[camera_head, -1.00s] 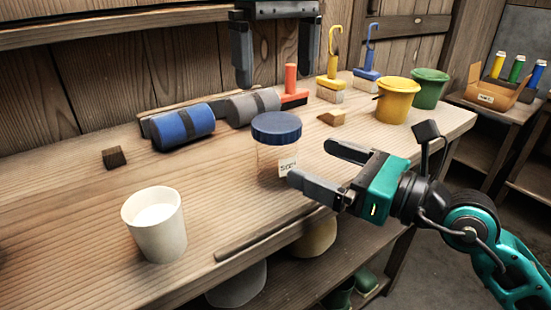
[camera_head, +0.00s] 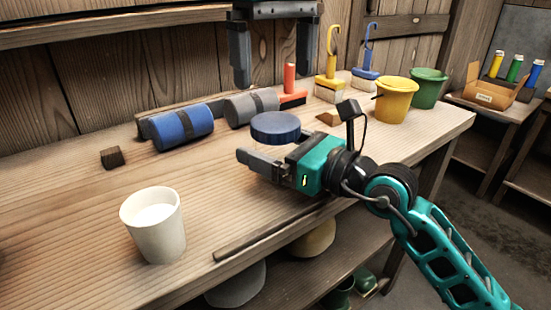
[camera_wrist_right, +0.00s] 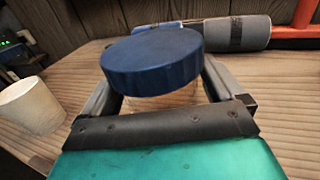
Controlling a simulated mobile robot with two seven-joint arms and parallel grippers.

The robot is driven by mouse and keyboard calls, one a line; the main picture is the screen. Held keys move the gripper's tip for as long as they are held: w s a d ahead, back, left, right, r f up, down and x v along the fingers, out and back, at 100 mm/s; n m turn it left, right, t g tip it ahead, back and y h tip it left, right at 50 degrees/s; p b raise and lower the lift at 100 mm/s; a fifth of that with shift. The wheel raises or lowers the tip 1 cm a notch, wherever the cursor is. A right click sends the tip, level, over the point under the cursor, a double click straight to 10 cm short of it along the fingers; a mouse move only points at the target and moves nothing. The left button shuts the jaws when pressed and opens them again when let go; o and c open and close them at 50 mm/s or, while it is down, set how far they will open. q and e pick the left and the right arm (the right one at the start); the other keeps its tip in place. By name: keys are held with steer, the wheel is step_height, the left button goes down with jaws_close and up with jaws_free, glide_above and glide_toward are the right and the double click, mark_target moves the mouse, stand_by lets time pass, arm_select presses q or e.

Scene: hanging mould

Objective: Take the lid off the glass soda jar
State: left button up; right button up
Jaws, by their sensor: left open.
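The glass soda jar stands on the workbench (camera_head: 90,215) with its blue lid (camera_head: 275,126) on. The lid also shows in the right wrist view (camera_wrist_right: 152,62), with a little of the clear jar (camera_wrist_right: 165,98) below it. My right gripper (camera_head: 262,160) has its fingers spread on either side of the jar, just below the lid. Whether they touch the glass is not clear. The gripper hides most of the jar in the head view. My left gripper (camera_head: 272,70) is open and empty, pointing down above and behind the lid.
A white cup (camera_head: 155,225) stands at the front left. Blue (camera_head: 183,127) and grey (camera_head: 252,107) rolls lie behind the jar. Brushes (camera_head: 330,80), a yellow bucket (camera_head: 397,100) and a green bucket (camera_head: 428,88) are to the right. The bench's left part is mostly clear.

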mark_target(275, 121)
steer(key=c, duration=1.6)
arm_select(q)
steer(key=shift+s+d+f+m, duration=0.1)
steer(key=shift+m, duration=1)
arm_select(e)
jaws_close()
arm_select(q)
steer(key=shift+m, duration=1)
steer(key=shift+f, duration=3.9)
